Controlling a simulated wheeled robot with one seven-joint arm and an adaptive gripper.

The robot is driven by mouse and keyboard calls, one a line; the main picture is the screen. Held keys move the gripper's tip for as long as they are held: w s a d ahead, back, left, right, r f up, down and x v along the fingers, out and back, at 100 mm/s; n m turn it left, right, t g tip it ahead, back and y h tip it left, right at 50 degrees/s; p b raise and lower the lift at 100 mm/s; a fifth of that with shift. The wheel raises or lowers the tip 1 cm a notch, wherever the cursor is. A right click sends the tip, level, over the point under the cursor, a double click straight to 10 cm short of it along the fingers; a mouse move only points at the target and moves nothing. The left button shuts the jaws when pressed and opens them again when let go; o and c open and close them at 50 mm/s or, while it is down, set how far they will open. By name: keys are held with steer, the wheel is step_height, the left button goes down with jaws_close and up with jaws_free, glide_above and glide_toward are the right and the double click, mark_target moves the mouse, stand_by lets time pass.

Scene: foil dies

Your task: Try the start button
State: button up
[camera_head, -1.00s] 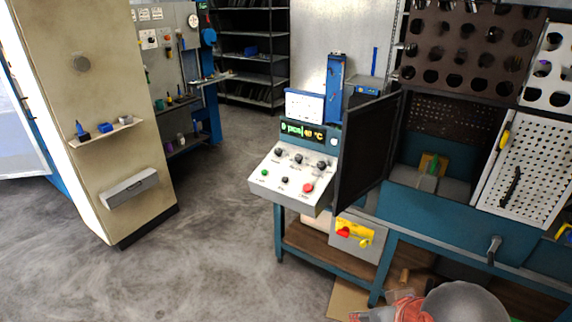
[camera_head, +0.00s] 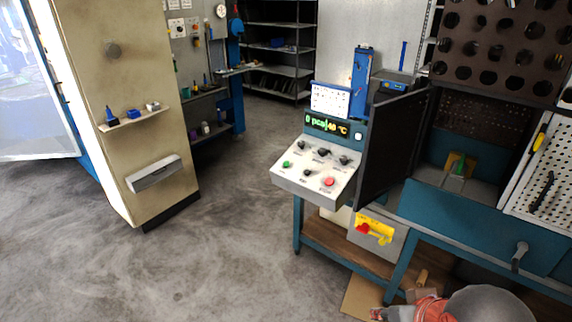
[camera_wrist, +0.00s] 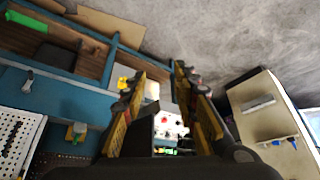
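A sloped grey control panel (camera_head: 312,183) stands at the left end of the blue workbench. It has a green button (camera_head: 287,164) at its left, a black button (camera_head: 307,173) in the middle and a red button (camera_head: 329,181) at its right, with several black knobs above. A lit display (camera_head: 326,125) reads in green and yellow. My gripper (camera_wrist: 158,82) is open and empty in the wrist view, its two fingers apart. The panel also shows between and beyond the fingers in that view (camera_wrist: 171,126), partly hidden; I cannot make out the green button there.
A dark open door (camera_head: 392,145) stands just right of the panel. A beige pillar (camera_head: 120,75) with small shelves is at the left. Bare grey floor (camera_head: 225,230) lies between them. A yellow plate with a red handle (camera_head: 370,230) is below the panel.

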steer(key=c, duration=0.6)
jaws_close()
stand_by(0.8)
